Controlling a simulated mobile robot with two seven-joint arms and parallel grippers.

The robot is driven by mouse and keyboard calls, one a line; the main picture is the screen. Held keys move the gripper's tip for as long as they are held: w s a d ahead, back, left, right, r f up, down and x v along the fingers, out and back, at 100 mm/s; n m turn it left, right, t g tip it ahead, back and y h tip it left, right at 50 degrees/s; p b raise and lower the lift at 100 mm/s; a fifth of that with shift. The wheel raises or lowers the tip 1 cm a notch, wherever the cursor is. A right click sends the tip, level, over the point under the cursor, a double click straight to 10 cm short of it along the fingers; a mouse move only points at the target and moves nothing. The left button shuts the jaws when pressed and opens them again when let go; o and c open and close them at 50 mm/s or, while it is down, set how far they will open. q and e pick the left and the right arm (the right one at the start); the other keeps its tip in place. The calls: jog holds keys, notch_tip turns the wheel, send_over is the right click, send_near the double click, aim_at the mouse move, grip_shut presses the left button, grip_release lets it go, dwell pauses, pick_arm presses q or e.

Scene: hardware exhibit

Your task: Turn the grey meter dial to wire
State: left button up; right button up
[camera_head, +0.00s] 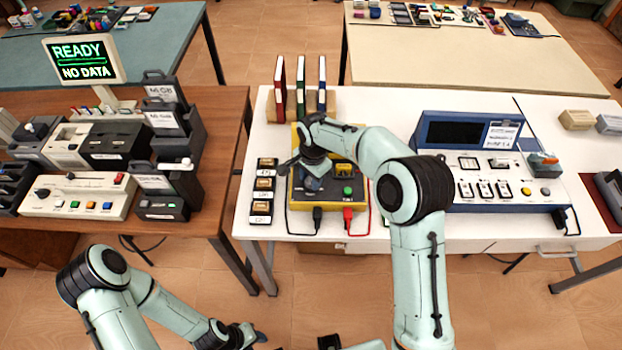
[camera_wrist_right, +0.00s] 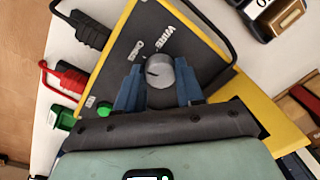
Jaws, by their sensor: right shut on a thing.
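The meter is a yellow case (camera_head: 299,133) with a dark face on the white table; its case also shows in the right wrist view (camera_wrist_right: 262,105). Its round grey dial (camera_wrist_right: 160,71) has a dark mark that points left in that view. The printed words WIRE (camera_wrist_right: 172,38) and OHMS (camera_wrist_right: 137,53) lie above and up-left of the dial. My right gripper (camera_head: 312,182) is over the meter, its blue fingers shut on the dial from both sides (camera_wrist_right: 160,76).
Black plug (camera_head: 318,215) and red plug (camera_head: 348,214) with cables sit at the meter's front edge, near a green button (camera_head: 348,190). Small labelled blocks (camera_head: 263,184) stand left, upright books (camera_head: 301,85) behind. A blue console (camera_head: 470,130) is on the right.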

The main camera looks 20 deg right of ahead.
aim_at(309, 182)
jog(key=m, duration=0.2)
jog(key=shift+a+m, duration=0.1)
jog(key=shift+m, duration=0.3)
jog(key=m, duration=0.2)
jog(key=shift+m, duration=0.4)
jog(key=m, duration=0.2)
jog(key=shift+w+m, duration=0.1)
jog(key=shift+m, duration=0.2)
pick_arm(q)
jog(key=shift+w+r, duration=0.15)
pick_arm(e)
jog(key=shift+m, duration=1.6)
jog(key=o, duration=1)
pick_arm(q)
jog(key=shift+w+r+p, duration=0.65)
jog(key=shift+r+p, duration=0.15)
pick_arm(e)
jog(key=r, duration=1.3)
jog(key=shift+s+a+r, duration=0.2)
jog(key=shift+s, duration=0.15)
